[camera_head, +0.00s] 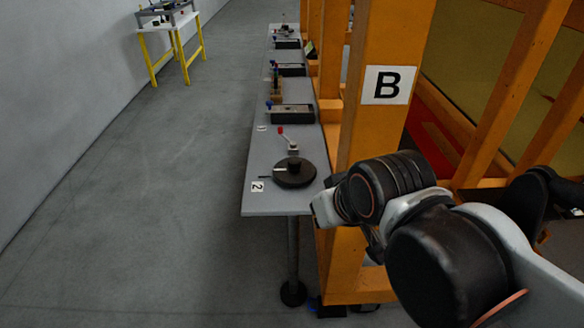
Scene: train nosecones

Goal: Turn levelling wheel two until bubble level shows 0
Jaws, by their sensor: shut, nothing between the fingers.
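A round black wheel (303,178) with a raised hub lies flat near the front end of the long grey bench, beside a white tag (257,187) marked 2. I take it for levelling wheel two. A thin pale line runs across its left side. No bubble level or reading can be made out at this size. My arm comes in from the right, and its pale forward part (324,208) is just right of the bench's front corner, apart from the wheel. The fingers of my gripper do not show.
Behind the wheel on the bench (262,208) are a red-handled lever (287,138) and several dark boxes, the nearest one (292,114) with a blue knob. An orange post (375,130) marked B stands close on the right. A yellow-legged table (173,50) is far left. Floor left is clear.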

